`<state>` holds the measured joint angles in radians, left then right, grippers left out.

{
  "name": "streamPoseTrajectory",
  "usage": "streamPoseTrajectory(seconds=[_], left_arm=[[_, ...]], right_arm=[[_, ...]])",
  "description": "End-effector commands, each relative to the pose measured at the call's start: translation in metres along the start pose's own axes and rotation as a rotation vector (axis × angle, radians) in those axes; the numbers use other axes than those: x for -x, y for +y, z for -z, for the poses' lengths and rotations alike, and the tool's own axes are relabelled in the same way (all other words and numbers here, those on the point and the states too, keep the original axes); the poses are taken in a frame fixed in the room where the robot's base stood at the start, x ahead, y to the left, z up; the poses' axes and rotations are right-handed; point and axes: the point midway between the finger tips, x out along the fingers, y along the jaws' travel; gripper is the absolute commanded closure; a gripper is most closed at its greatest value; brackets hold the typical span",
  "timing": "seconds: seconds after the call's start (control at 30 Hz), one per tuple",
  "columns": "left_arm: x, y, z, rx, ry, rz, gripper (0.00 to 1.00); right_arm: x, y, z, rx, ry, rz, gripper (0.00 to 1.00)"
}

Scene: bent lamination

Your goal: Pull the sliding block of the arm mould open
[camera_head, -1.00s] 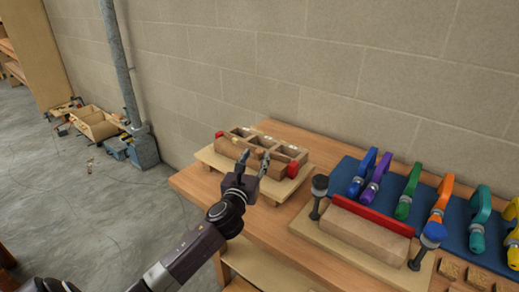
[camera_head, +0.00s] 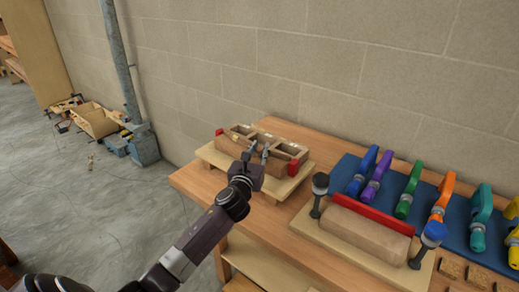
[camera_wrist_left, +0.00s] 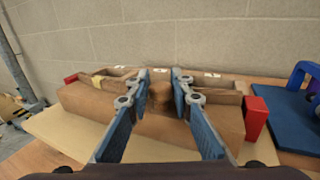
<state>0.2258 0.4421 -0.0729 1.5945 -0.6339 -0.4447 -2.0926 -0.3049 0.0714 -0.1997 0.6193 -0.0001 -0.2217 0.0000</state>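The arm mould (camera_head: 228,148) is a brown wooden block with open compartments behind it and red end pieces, on a pale board (camera_head: 212,155) at the table's left end. In the left wrist view its long front block (camera_wrist_left: 85,100) spans the picture. A small wooden knob (camera_wrist_left: 160,95) stands at its middle. My left gripper (camera_head: 258,152) is at the mould's front middle. Its two blue-padded fingers (camera_wrist_left: 160,76) are apart, one on each side of the knob. I see no clear grip on it. The sliding block's exact edges are hard to make out. My right gripper is not in view.
A second mould (camera_head: 365,232) with a red strip and dark-posted clamps stands to the right. Several coloured clamps lie on a blue mat (camera_head: 345,170) behind it. A block wall (camera_head: 300,70) rises close behind the table. Open floor lies left.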

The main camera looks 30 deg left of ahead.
Motion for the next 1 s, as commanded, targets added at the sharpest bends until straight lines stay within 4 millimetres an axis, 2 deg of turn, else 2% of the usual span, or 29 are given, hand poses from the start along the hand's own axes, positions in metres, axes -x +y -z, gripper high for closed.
streamPoseTrajectory(seconds=[0.1, 0.37, 0.7, 1.0], left_arm=[[0.0, 0.0, 0.0, 0.0, 0.0, 0.001, 1.0], [0.001, 0.0, 0.0, 0.0, 0.001, 0.001, 1.0], [0.033, 0.013, 0.0, -0.002, 0.003, 0.0, 1.0], [0.035, 0.015, 0.001, 0.0, 0.0, 0.0, 1.0]], right_arm=[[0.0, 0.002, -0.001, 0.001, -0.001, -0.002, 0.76], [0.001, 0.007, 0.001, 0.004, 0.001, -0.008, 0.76], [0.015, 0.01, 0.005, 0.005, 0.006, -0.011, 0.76], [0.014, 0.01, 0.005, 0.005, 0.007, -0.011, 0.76]])
